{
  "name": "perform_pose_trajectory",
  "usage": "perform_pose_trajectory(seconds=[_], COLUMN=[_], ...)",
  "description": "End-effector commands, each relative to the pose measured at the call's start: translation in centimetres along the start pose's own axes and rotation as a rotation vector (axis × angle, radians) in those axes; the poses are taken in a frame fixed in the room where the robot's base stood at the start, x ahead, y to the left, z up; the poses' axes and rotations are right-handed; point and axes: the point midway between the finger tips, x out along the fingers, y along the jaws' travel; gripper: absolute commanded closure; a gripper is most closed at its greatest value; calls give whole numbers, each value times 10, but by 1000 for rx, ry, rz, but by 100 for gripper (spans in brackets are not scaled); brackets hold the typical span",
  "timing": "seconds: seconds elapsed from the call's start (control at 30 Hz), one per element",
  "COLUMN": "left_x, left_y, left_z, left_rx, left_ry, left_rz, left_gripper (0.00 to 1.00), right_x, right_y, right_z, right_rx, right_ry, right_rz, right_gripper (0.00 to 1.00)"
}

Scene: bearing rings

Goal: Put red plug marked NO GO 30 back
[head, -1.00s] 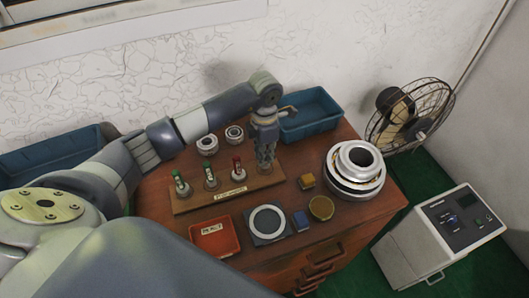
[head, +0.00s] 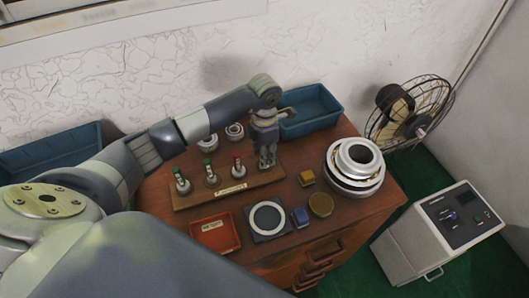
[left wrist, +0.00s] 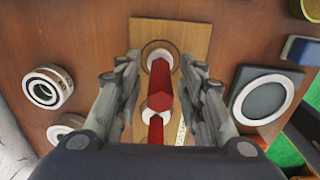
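The wooden rack (head: 228,193) on the table holds upright plugs: two green-topped (head: 181,181) (head: 209,173) and one red-topped (head: 237,166). My left gripper (head: 267,162) points down over the rack's right end. In the left wrist view its fingers (left wrist: 162,82) are open around a red plug (left wrist: 161,82), with gaps on both sides. That plug's white end meets a dark ring on the rack. A second red-and-white plug (left wrist: 156,128) shows nearer the bottom. The NO GO 30 marking cannot be read. My right gripper is out of view.
A red tray (head: 215,248), a dark square with a pale ring (head: 267,219), blue (head: 300,218) and yellow (head: 306,178) blocks and a brass disc (head: 321,205) lie in front. Stacked metal rings (head: 354,166) stand right. A blue bin (head: 311,110) is behind.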

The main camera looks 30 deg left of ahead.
Motion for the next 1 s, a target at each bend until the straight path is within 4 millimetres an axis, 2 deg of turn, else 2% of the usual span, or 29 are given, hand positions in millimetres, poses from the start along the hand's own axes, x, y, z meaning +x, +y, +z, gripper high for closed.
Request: perform_pose_trajectory(seconds=[0.03, 0.17, 0.4, 0.6, 0.8, 1.0], left_x=[-4, -20, -73, -107, -122, -123], left_y=[0, 2, 2, 1, 0, 0], left_z=[0, 1, 1, 1, 0, 0], left_rx=[0, 2, 2, 0, 0, 0], left_ry=[-1, -4, -5, -3, -1, 0], left_rz=[-1, 4, 5, 3, 1, -1], left_gripper=[64, 64, 64, 64, 64, 64], right_x=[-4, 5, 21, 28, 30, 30], right_y=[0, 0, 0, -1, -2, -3], right_z=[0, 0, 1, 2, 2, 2], right_rx=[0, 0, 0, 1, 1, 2], right_ry=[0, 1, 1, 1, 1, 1], right_rz=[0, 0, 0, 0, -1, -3], right_gripper=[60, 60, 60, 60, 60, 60])
